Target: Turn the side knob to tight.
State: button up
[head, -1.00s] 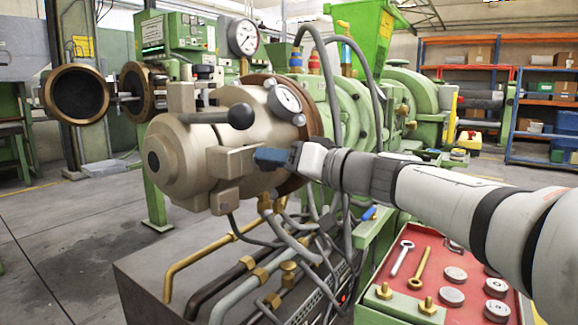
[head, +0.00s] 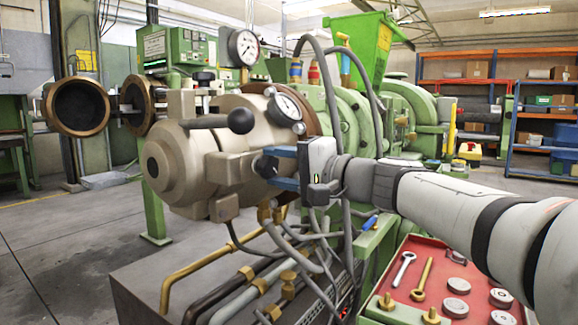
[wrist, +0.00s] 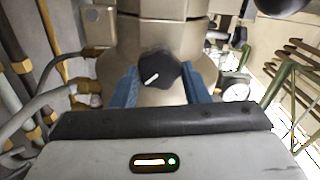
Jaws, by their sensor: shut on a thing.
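The side knob (wrist: 160,70) is black and lobed, with a white pointer line slanting from lower left to upper right in the wrist view. It sits on the side of the beige extruder head (head: 190,160), where it shows as a dark knob (head: 265,167) in the head view. My gripper (head: 284,168) has blue fingers, one on each side of the knob, and is shut on it. In the wrist view the gripper (wrist: 160,88) straddles the knob. No tight marking is readable around the knob.
A lever with a black ball (head: 240,120) and a dial gauge (head: 286,106) are above the knob. Pipes and cables (head: 290,250) run below. A red tray (head: 430,275) with tools and round parts stands under my arm. Open floor lies at left.

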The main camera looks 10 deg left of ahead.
jog(key=m+p, duration=0.1)
jog(key=m, duration=0.3)
jog(key=shift+m, duration=0.3)
jog(key=m+p, duration=0.2)
jog(key=m, duration=0.2)
jog(key=shift+f, duration=0.2)
jog(key=shift+m, duration=0.3)
jog(key=o, duration=1)
jog(key=p+v, duration=0.1)
jog(key=v, duration=0.6)
jog(key=shift+s+d+p, duration=0.2)
jog(key=shift+d+p, duration=0.2)
